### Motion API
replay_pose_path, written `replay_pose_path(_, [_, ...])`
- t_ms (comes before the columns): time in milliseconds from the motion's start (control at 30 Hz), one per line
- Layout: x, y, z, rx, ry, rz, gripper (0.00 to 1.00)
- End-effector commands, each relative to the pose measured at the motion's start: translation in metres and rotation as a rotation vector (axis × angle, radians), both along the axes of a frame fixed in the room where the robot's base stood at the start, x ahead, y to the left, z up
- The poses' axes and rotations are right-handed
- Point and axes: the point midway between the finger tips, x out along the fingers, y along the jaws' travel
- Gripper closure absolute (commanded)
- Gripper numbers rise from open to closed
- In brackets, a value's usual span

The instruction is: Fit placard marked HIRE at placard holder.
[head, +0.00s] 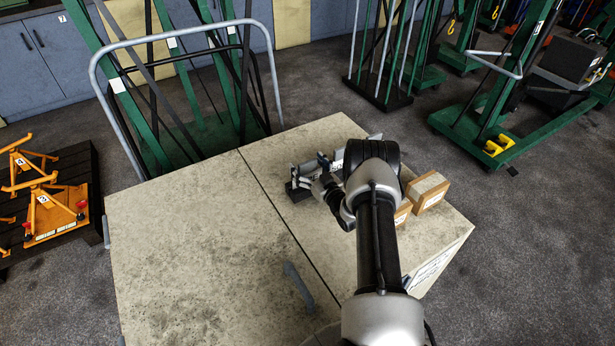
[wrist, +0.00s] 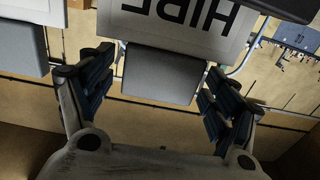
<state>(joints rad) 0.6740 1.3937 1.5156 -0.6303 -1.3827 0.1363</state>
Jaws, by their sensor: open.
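The placard marked HIRE (wrist: 180,14) is white with black letters. It shows upside down at the top of the wrist view, cut off by the frame edge. A plain grey block (wrist: 160,76), which looks like its grip, lies between my fingers. My gripper (wrist: 158,72) is open, with one finger on each side of the grey block and a visible gap to both. In the head view my gripper (head: 325,178) is low over the worktop beside a dark rack (head: 298,192) with pale plates. I cannot pick out the placard holder for certain.
Small cardboard boxes (head: 430,190) sit right of my arm on the stained worktop (head: 190,240), whose left part is clear. A green trolley (head: 200,140) stands behind; orange stands (head: 45,205) are at left.

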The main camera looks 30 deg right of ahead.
Motion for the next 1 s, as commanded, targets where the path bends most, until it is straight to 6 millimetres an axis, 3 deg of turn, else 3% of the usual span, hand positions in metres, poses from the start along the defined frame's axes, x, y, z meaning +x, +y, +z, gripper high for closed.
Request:
replay_pose_path(200, [0.0003,-0.0003,0.0006,0.000,0.000,-0.001,0.20])
replay_pose_path(900, [-0.0001,-0.0002,0.0001,0.000,0.001,-0.001,0.66])
replay_pose_path(1000, [-0.0001,-0.0003,0.0002,0.000,0.001,-0.001,0.66])
